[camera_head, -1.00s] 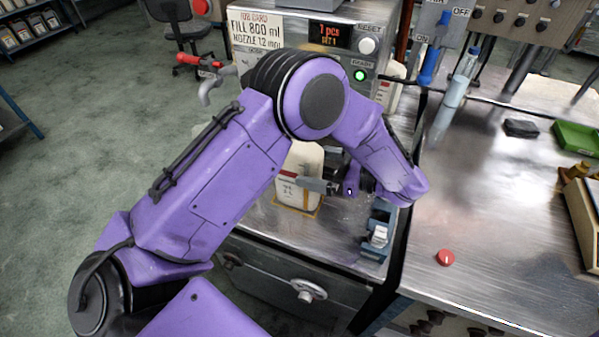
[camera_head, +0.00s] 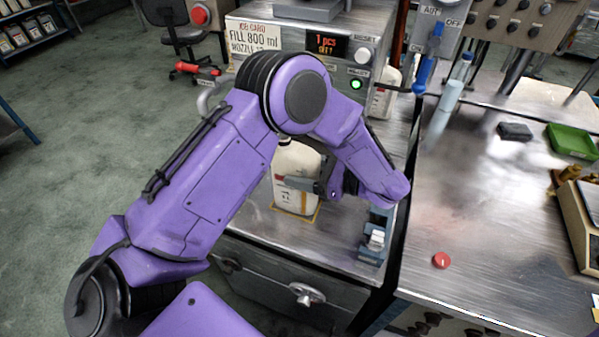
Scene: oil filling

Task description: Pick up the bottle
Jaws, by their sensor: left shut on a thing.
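A white bottle (camera_head: 298,160) with a dark-printed label stands upright on the metal bench, at a yellow-outlined square (camera_head: 312,217). My left arm passes in front of its upper left part. My left gripper (camera_head: 300,184) is shut on the bottle's body from the right, with a grey finger across its front. The far finger is hidden. I cannot tell whether the base is clear of the bench. My right gripper is not in view.
The filling machine (camera_head: 320,60) with a lit display stands behind. Another white bottle (camera_head: 383,100) is at its right side. A blue fixture (camera_head: 375,240) is right of the gripper. A red cap (camera_head: 441,260) lies on the right table, whose middle is clear.

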